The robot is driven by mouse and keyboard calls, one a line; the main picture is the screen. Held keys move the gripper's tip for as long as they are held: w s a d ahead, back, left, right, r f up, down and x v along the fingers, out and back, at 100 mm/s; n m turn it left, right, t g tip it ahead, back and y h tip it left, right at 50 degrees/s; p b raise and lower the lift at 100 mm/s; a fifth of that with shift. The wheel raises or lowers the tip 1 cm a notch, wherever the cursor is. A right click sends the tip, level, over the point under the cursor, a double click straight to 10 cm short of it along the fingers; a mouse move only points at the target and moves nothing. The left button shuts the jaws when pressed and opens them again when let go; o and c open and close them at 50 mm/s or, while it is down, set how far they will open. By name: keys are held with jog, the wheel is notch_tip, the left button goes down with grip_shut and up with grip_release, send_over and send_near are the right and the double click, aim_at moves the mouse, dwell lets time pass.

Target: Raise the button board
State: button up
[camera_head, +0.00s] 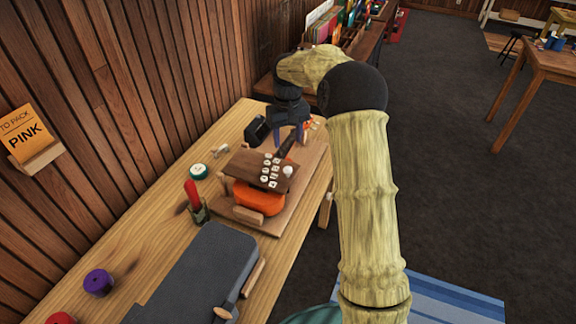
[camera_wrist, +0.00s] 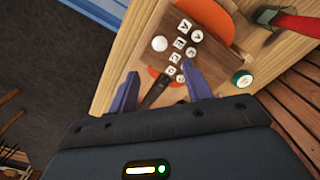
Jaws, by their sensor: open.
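The button board (camera_head: 243,164) is a dark brown slab with several white lettered buttons and a round white knob. It lies over a round orange body (camera_head: 258,199) on a wooden work board (camera_head: 300,195). A dark bar (camera_head: 286,146) extends from its far end and also shows in the wrist view (camera_wrist: 157,93). My gripper (camera_head: 292,133) is open at that end. In the wrist view, its blue-violet fingers (camera_wrist: 161,77) stand on either side of the dark bar, with visible gaps. I cannot tell their exact height over it.
A grey case (camera_head: 200,275) covers the near bench. A red-handled tool in a small holder (camera_head: 198,208) and a green-and-white roll (camera_head: 198,171) stand left of the work board. A plank wall (camera_head: 130,100) bounds the left. Dark floor (camera_head: 450,150) is open at right.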

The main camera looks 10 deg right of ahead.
aim_at(288, 168)
notch_tip(288, 168, down, 11)
jog(key=shift+s+f+p, duration=0.1)
jog(key=shift+p, duration=0.65)
jog(key=shift+f, duration=0.5)
grip_shut()
